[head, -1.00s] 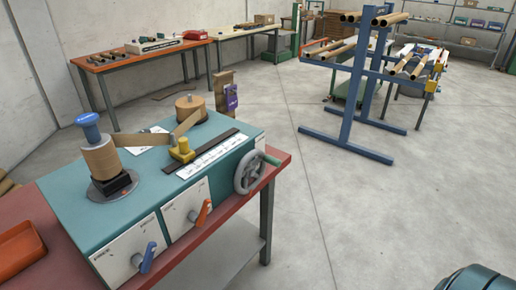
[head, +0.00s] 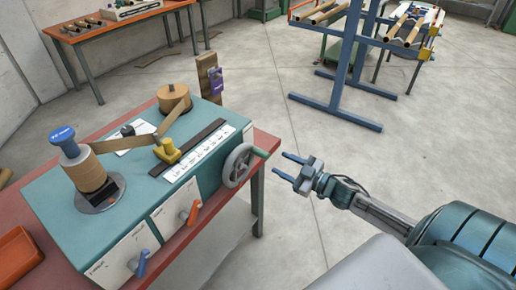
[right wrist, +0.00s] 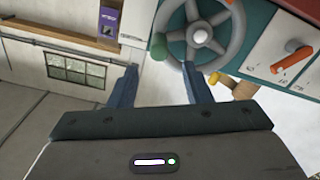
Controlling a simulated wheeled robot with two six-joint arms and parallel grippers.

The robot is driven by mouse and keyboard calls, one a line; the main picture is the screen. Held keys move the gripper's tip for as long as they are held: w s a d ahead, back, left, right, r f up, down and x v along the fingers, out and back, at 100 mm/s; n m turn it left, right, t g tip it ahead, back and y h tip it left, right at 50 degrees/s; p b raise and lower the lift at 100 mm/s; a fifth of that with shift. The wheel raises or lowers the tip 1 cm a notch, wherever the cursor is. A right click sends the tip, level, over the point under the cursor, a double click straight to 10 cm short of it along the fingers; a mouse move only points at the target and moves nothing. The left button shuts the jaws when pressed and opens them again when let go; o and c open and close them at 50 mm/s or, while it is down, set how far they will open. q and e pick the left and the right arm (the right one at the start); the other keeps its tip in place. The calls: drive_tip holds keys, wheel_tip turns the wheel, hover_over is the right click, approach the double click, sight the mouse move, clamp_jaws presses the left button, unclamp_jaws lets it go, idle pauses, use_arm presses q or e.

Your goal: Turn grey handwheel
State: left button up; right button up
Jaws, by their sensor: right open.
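The grey handwheel (head: 238,166) is on the right end of the teal winder (head: 95,236), with a green handle (head: 260,153) on its rim. My right gripper (head: 283,166) is open and empty, to the right of the wheel and apart from it. In the right wrist view the handwheel (right wrist: 201,36) shows at the top, its spokes and pale hub clear. There the fingers of my right gripper (right wrist: 158,85) are spread, the right finger overlapping the wheel's lower rim in the picture. My left gripper is not in view.
The winder stands on a red-topped bench (head: 268,142). Orange (head: 193,213) and blue (head: 139,262) levers are on its front. A red tray (head: 17,256) lies at left. A blue rack (head: 345,70) stands behind; the floor between is clear.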

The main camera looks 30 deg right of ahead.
sight(254, 150)
drive_tip(key=shift+x, duration=1)
drive_tip(key=p+x, duration=0.4)
drive_tip(key=x, duration=0.3)
drive_tip(key=shift+w, duration=0.15)
drive_tip(key=shift+w+a+f, duration=0.1)
drive_tip(key=shift+w+a, duration=0.1)
drive_tip(key=shift+w, duration=0.3)
clamp_jaws()
